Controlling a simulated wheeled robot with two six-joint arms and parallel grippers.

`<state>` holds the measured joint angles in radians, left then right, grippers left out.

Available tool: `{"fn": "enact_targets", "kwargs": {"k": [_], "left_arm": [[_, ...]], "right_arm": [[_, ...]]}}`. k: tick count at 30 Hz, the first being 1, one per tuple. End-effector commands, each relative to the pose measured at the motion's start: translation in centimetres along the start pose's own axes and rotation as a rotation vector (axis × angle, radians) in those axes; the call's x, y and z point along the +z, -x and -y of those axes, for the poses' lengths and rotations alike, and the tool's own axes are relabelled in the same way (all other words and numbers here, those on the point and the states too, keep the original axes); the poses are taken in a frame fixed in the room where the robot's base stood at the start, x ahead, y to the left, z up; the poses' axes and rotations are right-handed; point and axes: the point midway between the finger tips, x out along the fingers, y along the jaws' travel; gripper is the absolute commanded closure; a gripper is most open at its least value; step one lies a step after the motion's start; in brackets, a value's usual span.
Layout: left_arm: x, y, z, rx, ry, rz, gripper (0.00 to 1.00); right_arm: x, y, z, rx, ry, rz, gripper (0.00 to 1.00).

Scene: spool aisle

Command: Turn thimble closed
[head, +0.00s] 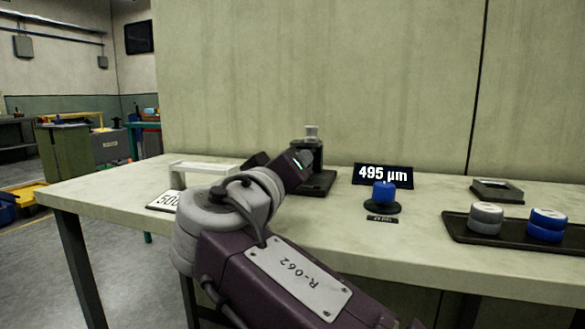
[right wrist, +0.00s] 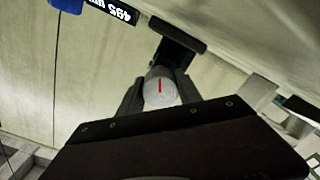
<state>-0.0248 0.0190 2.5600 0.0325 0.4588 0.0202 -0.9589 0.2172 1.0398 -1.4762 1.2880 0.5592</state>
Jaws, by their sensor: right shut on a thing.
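The thimble (right wrist: 160,93) is a pale grey cylinder with a red line on its end, seen in the right wrist view. My right gripper (right wrist: 157,88) is shut on it, one dark finger on each side. In the head view my right gripper (head: 304,158) reaches the black stand (head: 318,183) on the table; the thimble is hidden there behind the gripper. A dark display (head: 383,175) reads 495 µm. It also shows upside down in the right wrist view (right wrist: 113,10). My left gripper is in neither view.
A blue-topped knob on a black base (head: 384,193) stands before the display. A dark tray (head: 460,229) at the right holds a grey spool (head: 486,218) and a blue spool (head: 547,224). A white bracket (head: 205,167) and a "500" card (head: 162,201) lie left. The table's front edge is close.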

Motion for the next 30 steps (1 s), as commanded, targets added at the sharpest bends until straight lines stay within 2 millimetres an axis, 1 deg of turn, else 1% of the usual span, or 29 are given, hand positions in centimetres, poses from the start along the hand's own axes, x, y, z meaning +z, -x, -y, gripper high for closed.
{"fn": "enact_targets", "kwargs": {"k": [1, 2, 3, 4, 14, 17, 21, 24, 27, 30], "left_arm": [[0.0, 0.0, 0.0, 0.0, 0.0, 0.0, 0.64], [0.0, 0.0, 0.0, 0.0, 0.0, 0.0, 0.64], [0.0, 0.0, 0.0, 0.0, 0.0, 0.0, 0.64], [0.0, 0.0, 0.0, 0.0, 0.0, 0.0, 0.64], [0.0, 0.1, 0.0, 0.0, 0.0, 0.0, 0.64], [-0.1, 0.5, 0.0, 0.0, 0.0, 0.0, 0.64], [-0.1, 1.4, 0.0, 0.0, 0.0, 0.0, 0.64], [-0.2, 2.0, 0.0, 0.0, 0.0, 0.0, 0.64], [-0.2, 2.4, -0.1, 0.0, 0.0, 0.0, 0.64], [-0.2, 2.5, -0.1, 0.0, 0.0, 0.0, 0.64]], "right_arm": [[0.0, 0.0, 0.1, -0.001, 0.001, 0.001, 0.99], [0.0, 0.0, 0.1, -0.001, 0.001, 0.001, 0.56], [0.0, 0.0, 0.1, -0.001, 0.001, 0.001, 0.45], [0.0, 0.0, 0.0, -0.001, 0.001, 0.001, 0.37], [0.0, 0.2, 0.0, -0.001, 0.001, 0.0, 0.37], [-0.2, 1.7, -0.1, -0.005, 0.001, -0.002, 0.37], [-0.3, 5.0, -0.1, -0.006, 0.002, -0.004, 0.37], [-0.3, 7.0, -0.1, -0.005, 0.002, -0.003, 0.37], [-0.2, 8.4, 0.0, -0.004, 0.002, -0.002, 0.37], [-0.1, 9.0, 0.0, -0.001, 0.002, -0.001, 0.37]]}}
